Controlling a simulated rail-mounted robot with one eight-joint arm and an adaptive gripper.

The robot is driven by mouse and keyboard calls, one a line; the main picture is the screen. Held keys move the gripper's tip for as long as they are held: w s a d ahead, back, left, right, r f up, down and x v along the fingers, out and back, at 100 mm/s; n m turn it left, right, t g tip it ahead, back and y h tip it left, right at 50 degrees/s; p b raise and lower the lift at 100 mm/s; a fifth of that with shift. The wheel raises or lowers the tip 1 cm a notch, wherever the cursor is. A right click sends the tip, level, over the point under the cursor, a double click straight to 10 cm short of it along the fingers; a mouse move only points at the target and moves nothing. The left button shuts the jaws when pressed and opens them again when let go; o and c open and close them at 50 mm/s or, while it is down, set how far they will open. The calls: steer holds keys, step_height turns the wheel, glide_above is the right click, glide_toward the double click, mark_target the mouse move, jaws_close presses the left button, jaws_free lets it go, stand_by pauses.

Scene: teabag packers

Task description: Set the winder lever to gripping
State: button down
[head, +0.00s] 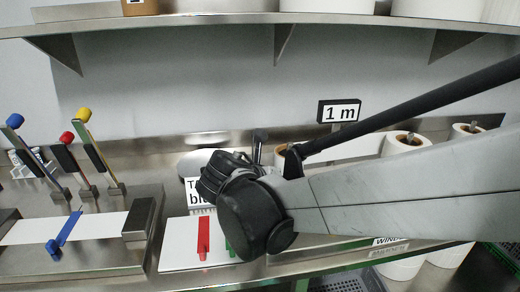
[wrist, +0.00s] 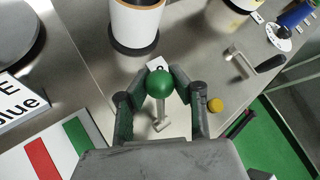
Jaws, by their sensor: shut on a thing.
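A lever with a green ball knob (wrist: 160,84) and a pale metal stem stands in the middle of the wrist view. My gripper (wrist: 161,76) is shut on this knob, with one dark finger on each side of it. The stem runs down from the knob to a small block on the steel surface. In the head view my dark wrist (head: 246,205) and arm cover this area, so the lever and my fingertips are hidden there. A partly covered sign beginning "WIN" (head: 390,241) is on the bench front.
A white roll (wrist: 137,25) stands just beyond my fingers. A crank handle (wrist: 257,63) and a yellow knob (wrist: 215,104) are to the right. At left are blue, red and yellow levers (head: 83,115). A shelf (head: 250,18) crosses above.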

steer(key=c, duration=1.4)
jaws_free()
steer(key=shift+a, duration=0.1)
steer(key=v, duration=1.2)
steer(key=shift+w+r, duration=0.1)
steer(key=s+d+f+m+y, duration=0.2)
steer(key=d+m, duration=0.3)
steer(key=m, duration=0.6)
steer(key=s+d+f+m+g+y, duration=0.1)
steer(key=s+d+f+m, duration=0.3)
steer(key=m, duration=0.7)
steer(key=s+d+f+m+y, duration=0.3)
steer(key=d+m, duration=0.4)
steer(key=m, duration=0.4)
steer(key=shift+s+d+g+y, duration=0.2)
steer(key=shift+s+g+y, duration=0.1)
steer(key=shift+s+y, duration=0.3)
